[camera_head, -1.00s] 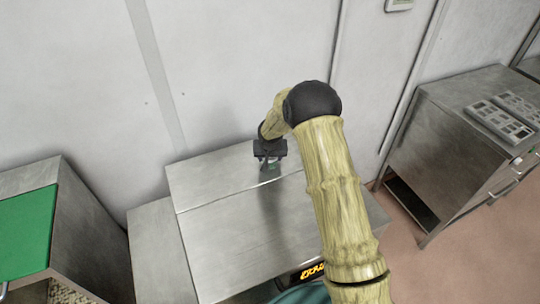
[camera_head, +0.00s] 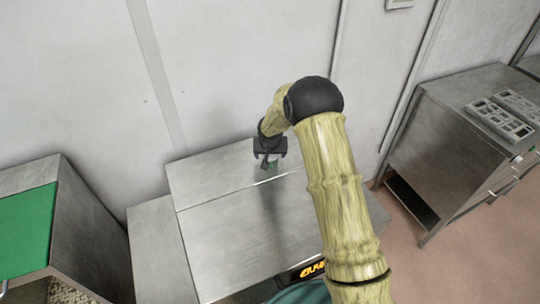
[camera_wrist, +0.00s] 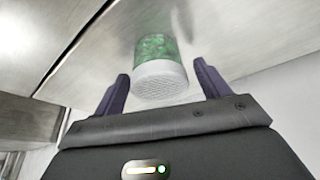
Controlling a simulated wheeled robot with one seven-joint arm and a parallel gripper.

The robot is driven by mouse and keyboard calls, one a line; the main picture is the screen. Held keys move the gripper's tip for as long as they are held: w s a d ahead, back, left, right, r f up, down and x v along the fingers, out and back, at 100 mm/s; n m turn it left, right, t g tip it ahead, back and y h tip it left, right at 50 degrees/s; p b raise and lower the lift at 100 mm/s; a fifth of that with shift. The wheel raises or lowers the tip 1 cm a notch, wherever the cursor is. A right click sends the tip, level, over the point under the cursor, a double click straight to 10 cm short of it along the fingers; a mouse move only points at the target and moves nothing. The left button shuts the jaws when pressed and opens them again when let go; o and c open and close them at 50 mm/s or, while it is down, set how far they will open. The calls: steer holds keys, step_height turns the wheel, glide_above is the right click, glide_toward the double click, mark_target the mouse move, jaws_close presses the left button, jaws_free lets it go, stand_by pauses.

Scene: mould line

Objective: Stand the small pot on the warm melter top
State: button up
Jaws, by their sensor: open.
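The small pot (camera_wrist: 160,70) has a green marbled body and a pale, textured round end facing the wrist camera. In the wrist view my gripper (camera_wrist: 160,90) is open, with one dark finger on each side of the pot's pale end and a visible gap to each.
An orange-lit display (camera_head: 308,270) is on the melter's front. A lower steel surface (camera_head: 160,245) and a green-topped unit (camera_head: 25,230) are at left. A steel cabinet (camera_head: 450,140) with mould trays (camera_head: 500,118) is at right. The wall (camera_head: 240,70) is close behind.

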steer(key=b+v, duration=0.2)
steer(key=v, duration=0.9)
steer(key=shift+s, duration=0.15)
steer(key=s+d+r, duration=0.1)
steer(key=s+d, duration=0.3)
steer(key=s, duration=0.5)
steer(key=s+d+r+g, duration=0.1)
steer(key=s+d, duration=0.4)
steer(key=s, duration=0.4)
steer(key=s+d+r, duration=0.2)
steer(key=s+d, duration=0.2)
steer(key=s, duration=0.6)
steer(key=shift+d+g, duration=0.25)
steer(key=shift+g, duration=0.15)
steer(key=shift+r, duration=0.15)
